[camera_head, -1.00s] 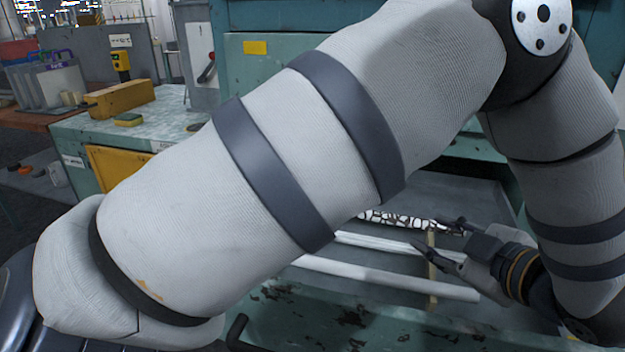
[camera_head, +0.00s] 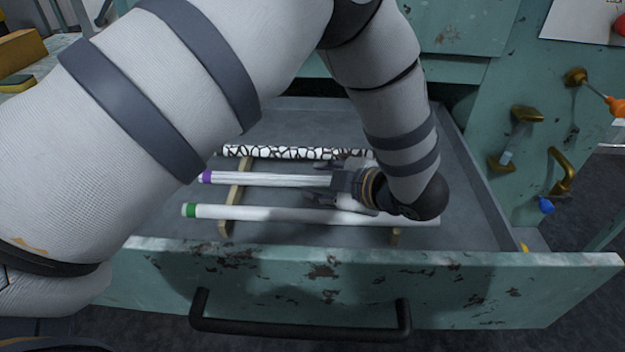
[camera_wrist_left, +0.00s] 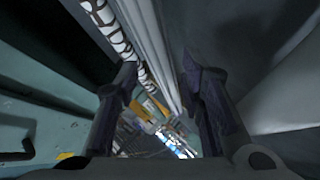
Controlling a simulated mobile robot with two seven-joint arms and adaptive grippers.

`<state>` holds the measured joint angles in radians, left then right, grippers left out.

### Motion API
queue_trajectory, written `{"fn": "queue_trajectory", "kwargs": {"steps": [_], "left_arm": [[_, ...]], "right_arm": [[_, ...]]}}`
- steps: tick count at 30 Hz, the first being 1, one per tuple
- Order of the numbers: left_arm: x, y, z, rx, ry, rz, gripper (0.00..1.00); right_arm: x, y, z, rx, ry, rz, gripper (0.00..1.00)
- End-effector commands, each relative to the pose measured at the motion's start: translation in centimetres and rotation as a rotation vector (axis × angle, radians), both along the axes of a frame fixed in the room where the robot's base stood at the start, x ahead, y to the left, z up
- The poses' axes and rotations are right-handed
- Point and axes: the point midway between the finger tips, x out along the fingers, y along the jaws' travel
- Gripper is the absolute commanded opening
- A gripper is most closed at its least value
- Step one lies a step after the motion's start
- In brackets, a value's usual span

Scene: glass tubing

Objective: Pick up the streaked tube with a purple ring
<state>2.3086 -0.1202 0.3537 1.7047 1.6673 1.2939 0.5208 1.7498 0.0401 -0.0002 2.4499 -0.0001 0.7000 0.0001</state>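The streaked tube (camera_head: 270,180) is white with a purple ring (camera_head: 205,177) at its left end. It lies in the open drawer, between a black-and-white crackle-patterned tube (camera_head: 270,152) behind and a plain white tube with a green ring (camera_head: 270,213) in front. My left gripper (camera_head: 325,181) is at the streaked tube's right part, its fingers apart on either side of it; the gripper hides the right end. In the left wrist view the fingers (camera_wrist_left: 160,74) are spread, with the streaked tube (camera_wrist_left: 150,38) running between them. I cannot tell whether they touch it. My right gripper is not in view.
Wooden rests (camera_head: 233,195) lie under the tubes. The teal drawer front (camera_head: 450,285), with a black handle (camera_head: 300,333), stands as a wall before them. The drawer floor to the right is clear. Brass hooks (camera_head: 562,170) are on the right cabinet face.

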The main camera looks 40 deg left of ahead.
Motion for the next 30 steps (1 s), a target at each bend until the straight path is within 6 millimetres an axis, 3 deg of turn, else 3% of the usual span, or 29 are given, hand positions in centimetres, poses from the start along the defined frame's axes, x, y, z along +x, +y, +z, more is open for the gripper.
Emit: {"fn": "queue_trajectory", "kwargs": {"steps": [3, 9, 14, 15, 26, 30], "left_arm": [[0.3, 1.0, -0.6, 0.001, 0.0, 0.001, 0.36], [0.3, 1.1, -0.6, 0.0, -0.001, 0.0, 0.36], [0.3, 1.1, -0.6, 0.0, -0.001, 0.0, 0.02], [0.3, 1.1, -0.6, 0.0, -0.001, 0.0, 0.0], [0.3, 1.1, -0.4, 0.001, -0.001, -0.001, 0.0], [0.3, 1.1, 1.2, -0.001, -0.005, 0.0, 0.0]], "right_arm": [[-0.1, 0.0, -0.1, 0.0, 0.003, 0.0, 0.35], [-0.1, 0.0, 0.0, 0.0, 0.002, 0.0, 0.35], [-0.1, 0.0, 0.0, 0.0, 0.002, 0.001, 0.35], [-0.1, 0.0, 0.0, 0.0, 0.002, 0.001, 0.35], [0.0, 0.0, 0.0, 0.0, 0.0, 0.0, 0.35], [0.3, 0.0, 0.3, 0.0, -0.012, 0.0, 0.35]]}}
